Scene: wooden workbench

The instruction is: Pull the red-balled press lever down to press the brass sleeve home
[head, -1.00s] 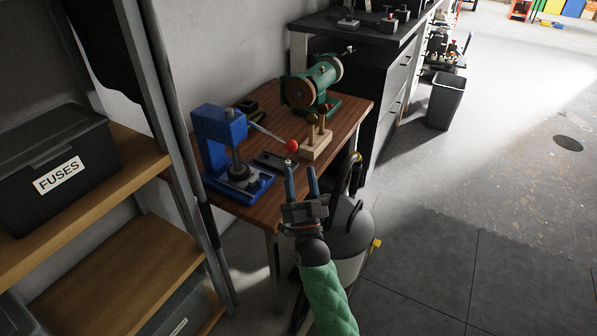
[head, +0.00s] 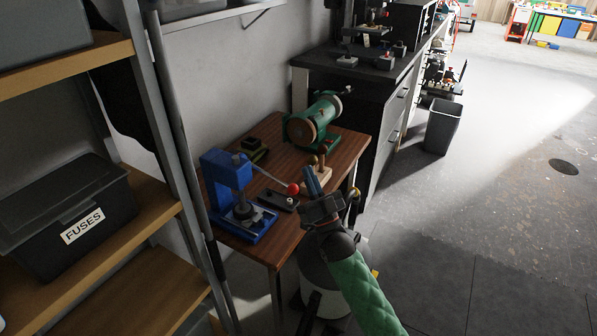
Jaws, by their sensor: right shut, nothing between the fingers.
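The blue press (head: 228,172) stands at the left front of the wooden bench. Its lever (head: 270,177) slopes down to the right and ends in a red ball (head: 294,189). Whether the fingers touch the ball I cannot tell. Under the press ram is a dark round part (head: 243,210); I cannot make out the brass sleeve. My left gripper is not in view.
A dark flat plate (head: 279,200) lies beside the press. A green cylindrical machine (head: 315,119) is at the back.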

